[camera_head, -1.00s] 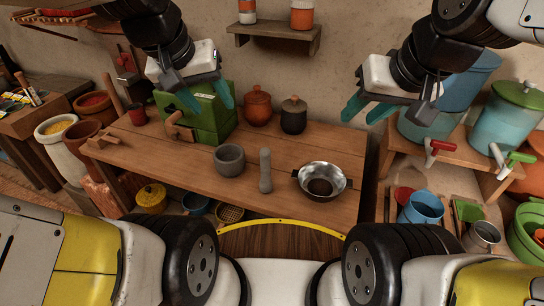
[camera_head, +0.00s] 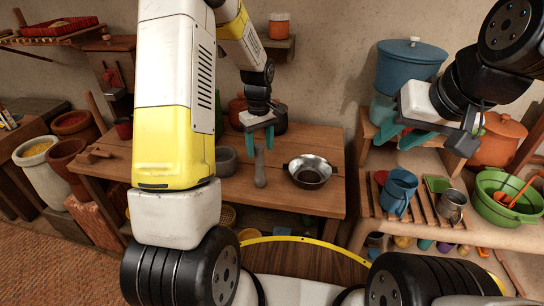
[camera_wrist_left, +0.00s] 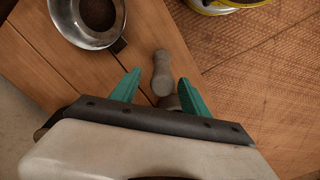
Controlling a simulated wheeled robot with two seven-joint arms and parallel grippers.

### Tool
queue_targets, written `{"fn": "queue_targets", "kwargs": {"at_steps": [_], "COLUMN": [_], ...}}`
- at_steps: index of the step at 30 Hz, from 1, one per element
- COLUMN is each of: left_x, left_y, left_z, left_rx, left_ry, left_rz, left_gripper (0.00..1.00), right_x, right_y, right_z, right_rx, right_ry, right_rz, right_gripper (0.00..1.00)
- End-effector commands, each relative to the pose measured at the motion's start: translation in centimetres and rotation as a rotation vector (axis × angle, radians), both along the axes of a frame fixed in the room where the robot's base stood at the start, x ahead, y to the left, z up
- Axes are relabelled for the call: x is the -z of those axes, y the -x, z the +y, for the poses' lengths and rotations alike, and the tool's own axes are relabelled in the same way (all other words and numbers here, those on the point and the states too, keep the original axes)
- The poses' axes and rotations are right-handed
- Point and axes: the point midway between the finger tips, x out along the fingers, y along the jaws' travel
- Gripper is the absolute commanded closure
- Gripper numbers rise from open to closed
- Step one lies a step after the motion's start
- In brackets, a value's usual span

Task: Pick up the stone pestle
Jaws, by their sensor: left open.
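The grey stone pestle (camera_head: 260,167) stands upright on the wooden table, between a grey mortar (camera_head: 226,161) and a metal bowl. My left gripper (camera_head: 260,138) is open above the pestle, with its teal fingers pointing down. In the left wrist view the pestle (camera_wrist_left: 162,75) shows between and beyond the open fingertips (camera_wrist_left: 160,88), apart from both. My left arm hides part of the table and the mortar's left side. My right gripper (camera_head: 411,133) hangs empty at the right, in front of the shelf, with its teal fingers apart.
The metal bowl (camera_head: 310,171) stands right of the pestle on the table (camera_head: 290,202). Dark and orange pots stand behind my left gripper. At the right, a shelf holds a blue cup (camera_head: 399,190), a metal mug (camera_head: 452,206) and a green basin (camera_head: 505,197).

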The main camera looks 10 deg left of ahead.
Motion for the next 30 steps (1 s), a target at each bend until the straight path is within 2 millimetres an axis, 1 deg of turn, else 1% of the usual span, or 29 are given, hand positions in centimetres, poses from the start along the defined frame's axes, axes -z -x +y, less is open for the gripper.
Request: {"fn": "queue_targets", "kwargs": {"at_steps": [8, 15, 19, 25, 26, 30], "left_x": [3.2, 6.7, 7.4, 7.5, 7.5, 7.4], "left_y": [0.2, 0.3, 0.2, 0.2, 0.2, 0.2], "left_z": [0.1, 0.3, 0.3, 0.3, 0.3, 0.3], "left_rx": [-0.001, 0.001, 0.000, 0.000, 0.000, 0.001], "left_ry": [0.001, 0.001, 0.001, 0.001, 0.001, 0.001], "left_rz": [0.005, 0.004, 0.001, -0.001, -0.001, -0.001], "left_gripper": [0.46, 0.46, 0.46, 0.46, 0.50, 0.78], "right_x": [0.0, 0.0, 0.0, 0.0, 0.0, 0.0], "right_y": [0.0, 0.0, 0.0, 0.0, 0.0, 0.0], "right_z": [0.0, 0.0, 0.0, 0.0, 0.0, 0.0], "right_rx": [0.000, 0.000, 0.000, 0.000, 0.000, 0.000], "right_ry": [0.000, 0.000, 0.000, 0.000, 0.000, 0.000], "right_rz": [0.000, 0.000, 0.000, 0.000, 0.000, 0.000], "right_gripper": [0.64, 0.64, 0.64, 0.64, 0.64, 0.64]}}
